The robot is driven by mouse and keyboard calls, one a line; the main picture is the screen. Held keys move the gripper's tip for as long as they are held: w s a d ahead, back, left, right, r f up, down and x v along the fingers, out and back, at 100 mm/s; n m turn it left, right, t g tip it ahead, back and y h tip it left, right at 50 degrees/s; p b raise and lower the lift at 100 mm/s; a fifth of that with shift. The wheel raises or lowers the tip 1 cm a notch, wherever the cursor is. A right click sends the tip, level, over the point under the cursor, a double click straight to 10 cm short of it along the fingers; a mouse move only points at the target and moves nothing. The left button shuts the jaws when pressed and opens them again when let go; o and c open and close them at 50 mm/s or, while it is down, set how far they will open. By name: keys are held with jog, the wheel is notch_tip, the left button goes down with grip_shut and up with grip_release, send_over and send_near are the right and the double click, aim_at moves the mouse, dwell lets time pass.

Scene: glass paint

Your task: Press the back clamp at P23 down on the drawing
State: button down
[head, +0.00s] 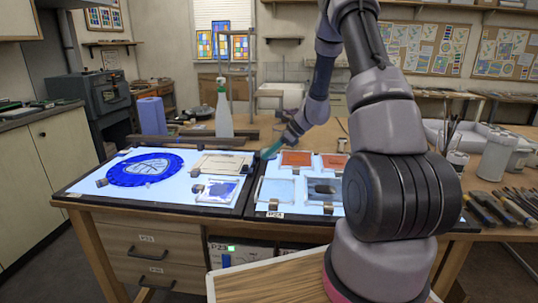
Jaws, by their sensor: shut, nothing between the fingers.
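A light table with two lit panels stands ahead. The right panel (299,208) has a front label (275,215) whose last digit is hard to read. On it lie orange panes (297,158), a pale pane (275,190) and a pane with a dark patch (323,187). Small brown clamps sit at its front, one at front left (273,203) and one at front right (328,208). My gripper (268,153) is shut and empty near the back left corner of this panel, with teal fingertips. The back clamp there cannot be told apart. Whether the fingertips touch anything is unclear.
A spray bottle (223,110) stands behind. Tools (500,205) and jars (495,157) fill the right bench. My arm hides the right panel's right side.

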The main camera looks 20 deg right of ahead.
aim_at(257, 155)
jog(key=shift+w+a+r+g+h, duration=0.15)
jog(key=shift+a+r+g+h, duration=0.2)
jog(key=shift+h, duration=0.45)
jog(key=shift+w+a+r+g+h, duration=0.15)
jog(key=shift+a+r+g+h, duration=0.1)
jog(key=shift+a+r+h, duration=0.25)
jog(key=h, duration=0.1)
jog(key=a+g+h, duration=0.1)
jog(key=w+a+h, duration=0.1)
jog(key=h, duration=0.1)
jog(key=shift+r+g, duration=0.3)
jog(key=a+h, duration=0.1)
jog(key=g+h, duration=0.1)
jog(key=h, duration=0.1)
jog(key=shift+w+a+h, duration=0.3)
jog(key=shift+w+a, duration=0.05)
jog(key=shift+a, duration=0.05)
jog(key=a+g+h, duration=0.1)
jog(key=h, duration=0.1)
jog(key=w+g+h, duration=0.1)
jog(key=shift+a+f+h, duration=0.2)
jog(key=shift+a+h, duration=0.2)
jog(key=shift+s, duration=0.1)
jog(key=shift+r, duration=0.8)
